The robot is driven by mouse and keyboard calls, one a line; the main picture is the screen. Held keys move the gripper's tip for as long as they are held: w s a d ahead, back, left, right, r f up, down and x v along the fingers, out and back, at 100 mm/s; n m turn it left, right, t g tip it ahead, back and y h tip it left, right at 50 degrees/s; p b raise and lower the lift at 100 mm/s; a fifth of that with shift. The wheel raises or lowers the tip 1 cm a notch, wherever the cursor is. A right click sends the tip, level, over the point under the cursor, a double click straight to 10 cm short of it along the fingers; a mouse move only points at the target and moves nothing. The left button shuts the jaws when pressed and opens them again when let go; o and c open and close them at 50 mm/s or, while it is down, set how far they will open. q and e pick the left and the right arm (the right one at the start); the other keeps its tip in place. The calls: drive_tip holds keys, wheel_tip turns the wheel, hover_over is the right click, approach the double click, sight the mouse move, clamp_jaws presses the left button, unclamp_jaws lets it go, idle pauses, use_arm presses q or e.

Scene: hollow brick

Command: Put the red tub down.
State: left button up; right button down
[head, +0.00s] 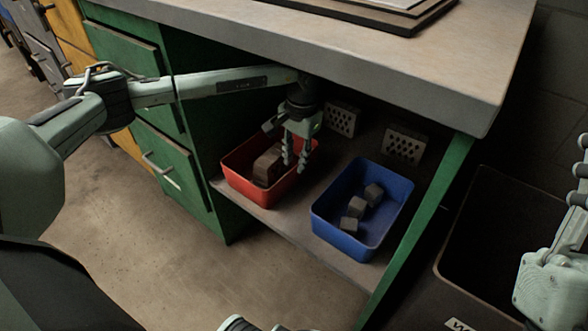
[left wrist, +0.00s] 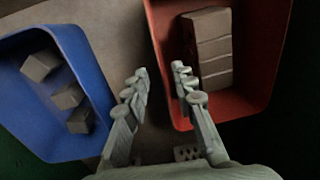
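The red tub (head: 238,183) is at the left of the shelf under the bench and looks level. It holds a row of brown blocks (head: 268,165), also seen in the left wrist view (left wrist: 208,48). My left gripper (head: 296,166) is at the tub's right side, pointing down. In the left wrist view its fingers (left wrist: 160,70) are apart, one over the inside of the red tub (left wrist: 243,104) and one outside, with the side wall between them. I see no finger pressed on the wall. My right gripper (head: 577,185) is at the right edge, partly cut off.
A blue tub (head: 333,236) with several grey cubes stands to the right on the shelf (head: 262,214). Two perforated bricks (head: 342,120) (head: 405,145) are behind. The worktop (head: 350,45) overhangs closely. A green leg (head: 420,225) and dark bin (head: 485,250) bound the right.

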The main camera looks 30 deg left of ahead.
use_arm(q)
wheel_tip(320, 180, up, 4)
drive_tip(key=shift+d+r, duration=0.15)
use_arm(e)
drive_tip(key=shift+w+a+f+g, duration=0.3)
drive_tip(key=shift+w+f+g, duration=0.15)
drive_tip(key=shift+w+g, duration=0.05)
use_arm(q)
drive_tip(key=shift+s, duration=0.1)
